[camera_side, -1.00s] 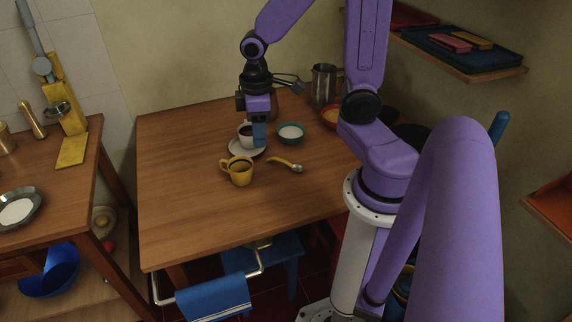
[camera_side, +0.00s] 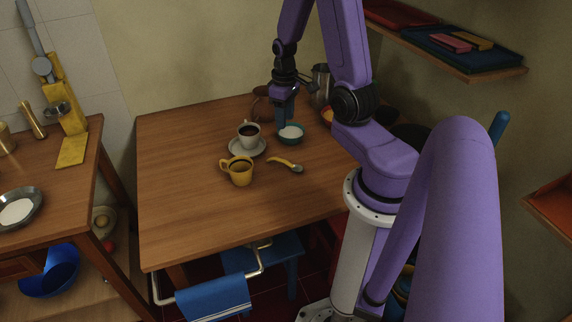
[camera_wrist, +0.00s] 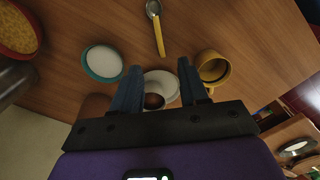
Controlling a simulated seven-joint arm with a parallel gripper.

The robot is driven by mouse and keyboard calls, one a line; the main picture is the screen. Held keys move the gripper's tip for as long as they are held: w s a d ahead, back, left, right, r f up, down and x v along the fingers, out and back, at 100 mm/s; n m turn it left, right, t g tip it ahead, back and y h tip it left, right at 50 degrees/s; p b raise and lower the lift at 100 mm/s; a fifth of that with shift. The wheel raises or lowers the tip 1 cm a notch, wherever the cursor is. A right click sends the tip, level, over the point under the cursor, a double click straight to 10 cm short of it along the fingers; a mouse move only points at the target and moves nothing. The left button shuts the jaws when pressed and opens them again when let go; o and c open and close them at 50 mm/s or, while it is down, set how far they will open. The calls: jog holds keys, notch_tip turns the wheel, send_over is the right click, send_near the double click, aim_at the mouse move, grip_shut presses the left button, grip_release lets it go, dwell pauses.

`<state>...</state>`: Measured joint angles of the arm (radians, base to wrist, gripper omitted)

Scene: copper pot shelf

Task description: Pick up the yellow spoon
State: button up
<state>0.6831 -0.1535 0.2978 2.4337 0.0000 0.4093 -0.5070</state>
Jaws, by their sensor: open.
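The yellow spoon (camera_side: 284,163) lies on the wooden table, right of a yellow mug, with its grey bowl end toward the lower right. In the wrist view the spoon (camera_wrist: 158,32) shows at the top centre, beyond the fingertips. My gripper (camera_side: 286,117) is open and empty, with blue fingers. In the side view it is above the back of the table, by the teal bowl and farther back than the spoon.
The teal bowl (camera_side: 291,140) with white contents stands behind the spoon. The yellow mug (camera_side: 240,177) and a white cup (camera_side: 249,129) on a saucer (camera_side: 247,153) stand left. A metal pitcher (camera_side: 320,90) stands at the back. The front of the table is clear.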

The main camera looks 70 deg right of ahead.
send_over(286, 161)
jog(key=f, duration=1)
jog(key=shift+a+f, duration=0.1)
jog(key=shift+a, duration=0.15)
jog(key=shift+w+d+f, duration=0.1)
jog(key=shift+d+f, duration=0.05)
jog(key=shift+f, duration=1.5)
jog(key=shift+d+f, duration=0.1)
jog(key=shift+f, duration=1.55)
grip_shut()
